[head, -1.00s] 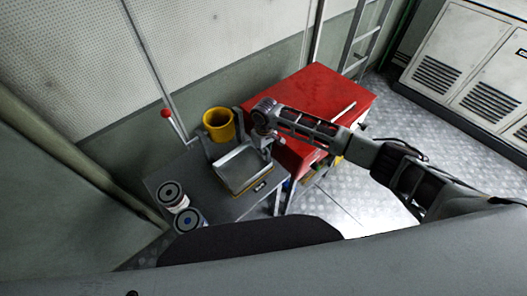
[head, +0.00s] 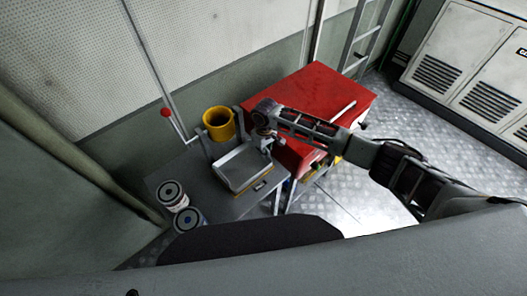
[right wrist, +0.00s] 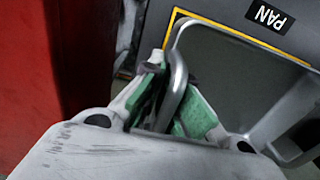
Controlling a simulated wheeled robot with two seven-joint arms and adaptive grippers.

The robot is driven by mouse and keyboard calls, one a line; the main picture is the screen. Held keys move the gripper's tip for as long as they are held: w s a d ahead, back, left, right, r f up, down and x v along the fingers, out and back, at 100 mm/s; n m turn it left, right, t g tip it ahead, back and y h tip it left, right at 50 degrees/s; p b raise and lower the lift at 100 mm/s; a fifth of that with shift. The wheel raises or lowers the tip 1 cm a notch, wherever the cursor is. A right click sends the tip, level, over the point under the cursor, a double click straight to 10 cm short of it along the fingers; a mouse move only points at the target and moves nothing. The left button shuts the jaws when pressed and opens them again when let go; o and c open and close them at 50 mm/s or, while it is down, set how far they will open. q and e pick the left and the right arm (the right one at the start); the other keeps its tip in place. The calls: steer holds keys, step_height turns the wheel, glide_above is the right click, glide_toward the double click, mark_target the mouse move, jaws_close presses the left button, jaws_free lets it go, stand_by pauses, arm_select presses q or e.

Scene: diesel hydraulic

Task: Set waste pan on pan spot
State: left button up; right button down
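The waste pan (head: 240,169) is a shallow grey metal tray over the dark table top, within or just above the yellow-outlined pan spot (head: 259,187). The yellow line shows along the pan's front side. A PAN label (right wrist: 270,16) lies just outside that line. My right gripper (head: 268,138) is at the pan's right end. In the right wrist view, its green-padded fingers (right wrist: 172,98) close in on both sides of the pan's bar-like handle (right wrist: 177,80). I cannot tell whether the pan fully touches the table. My left gripper is not in view.
A yellow bucket (head: 218,123) stands behind the pan. A red cabinet (head: 315,95) adjoins on the right. A red-knobbed lever (head: 167,113) rises behind the table.

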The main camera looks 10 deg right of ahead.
steer(key=shift+f, duration=0.2)
stand_by(0.5)
steer(key=c, duration=1.7)
jaws_free()
steer(key=shift+r+p, duration=1.05)
steer(key=shift+p, duration=0.2)
steer(key=shift+r, duration=1)
steer(key=shift+r, duration=0.95)
steer(key=shift+o, duration=0.2)
steer(key=o, duration=0.5)
